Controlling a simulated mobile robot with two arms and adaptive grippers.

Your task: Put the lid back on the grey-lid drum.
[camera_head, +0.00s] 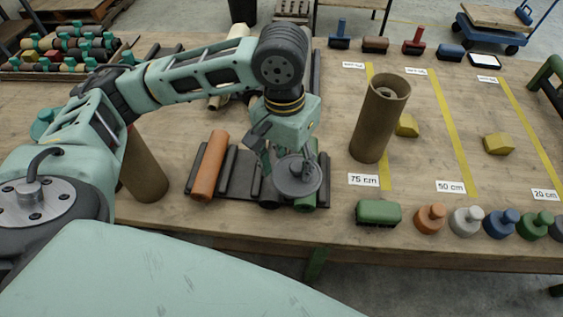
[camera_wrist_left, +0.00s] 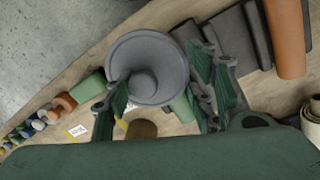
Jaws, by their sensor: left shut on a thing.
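My left gripper (camera_head: 284,158) is shut on a round grey lid (camera_head: 307,178) and holds it above the front middle of the table. In the left wrist view the lid (camera_wrist_left: 147,58) shows its flat disc and knob between the fingers. An open brown cardboard drum (camera_head: 379,122) stands upright to the right of the gripper, apart from the lid. A second brown drum (camera_head: 145,172) stands at the left, its top hidden behind my arm. No marking shows which is the grey-lid drum. My right gripper is not in view.
A green block (camera_head: 378,212) and several coloured knobbed stoppers (camera_head: 466,221) line the front right edge. Yellow strips (camera_head: 452,130) with length labels and yellow blocks (camera_head: 497,144) lie to the right. Racked rolls (camera_head: 62,50) sit back left.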

